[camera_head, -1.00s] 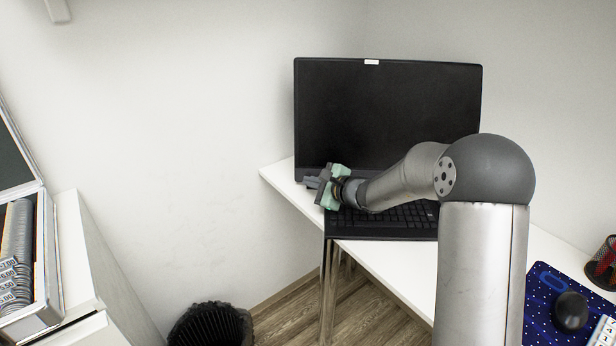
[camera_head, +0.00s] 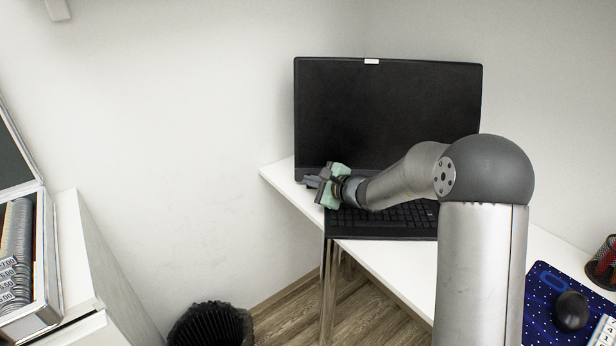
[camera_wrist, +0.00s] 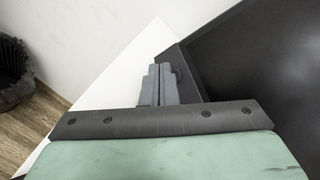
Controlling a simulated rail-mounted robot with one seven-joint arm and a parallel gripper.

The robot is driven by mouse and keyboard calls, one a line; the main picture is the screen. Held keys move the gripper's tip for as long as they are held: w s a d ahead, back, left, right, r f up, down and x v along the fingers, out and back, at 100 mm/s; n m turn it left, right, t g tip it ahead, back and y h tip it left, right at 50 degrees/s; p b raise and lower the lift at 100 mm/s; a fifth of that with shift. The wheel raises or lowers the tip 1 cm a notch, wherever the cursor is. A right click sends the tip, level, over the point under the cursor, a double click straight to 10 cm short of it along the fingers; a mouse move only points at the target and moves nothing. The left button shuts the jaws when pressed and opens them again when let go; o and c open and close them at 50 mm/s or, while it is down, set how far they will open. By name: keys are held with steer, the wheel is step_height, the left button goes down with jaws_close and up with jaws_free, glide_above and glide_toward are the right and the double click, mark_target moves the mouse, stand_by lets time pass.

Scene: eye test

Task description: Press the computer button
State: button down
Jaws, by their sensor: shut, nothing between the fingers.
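The computer (camera_head: 388,112) is a black all-in-one with a dark screen, standing on the white desk. In the wrist view its black screen (camera_wrist: 262,75) fills the right side. My gripper (camera_head: 308,183) is shut and empty at the lower left corner of the computer. In the wrist view my gripper's fingers (camera_wrist: 158,82) are together, and their tips lie beside the computer's dark lower edge. I cannot tell whether they touch it. The button itself cannot be made out; the fingers may hide it.
A black keyboard (camera_head: 408,215) lies in front of the computer, partly behind my arm. The white desk (camera_head: 385,268) has a mouse (camera_head: 571,311) on a blue mat at right. A black bin (camera_head: 211,325) stands on the floor. An open metal case (camera_head: 45,290) is at left.

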steer(key=shift+w+f, duration=0.1)
steer(key=shift+w, duration=0.2)
steer(key=shift+w+f, duration=0.1)
steer(key=shift+w, duration=0.35)
stand_by(0.8)
steer(key=shift+s+b, duration=0.1)
steer(key=shift+b, duration=0.3)
steer(key=shift+s+b, duration=0.6)
steer(key=shift+s, duration=0.15)
steer(key=shift+s, duration=0.1)
steer(key=shift+s+r+b, duration=0.2)
steer(key=shift+s+b, duration=0.25)
steer(key=shift+s, duration=0.3)
steer(key=shift+s+r+b, duration=0.15)
steer(key=shift+s+b, duration=0.3)
steer(key=shift+s, duration=0.25)
steer(key=shift+s+r+b, duration=0.2)
steer(key=shift+s+b, duration=0.25)
steer(key=shift+s, duration=0.3)
steer(key=shift+s+r, duration=0.1)
steer(key=shift+s, duration=0.05)
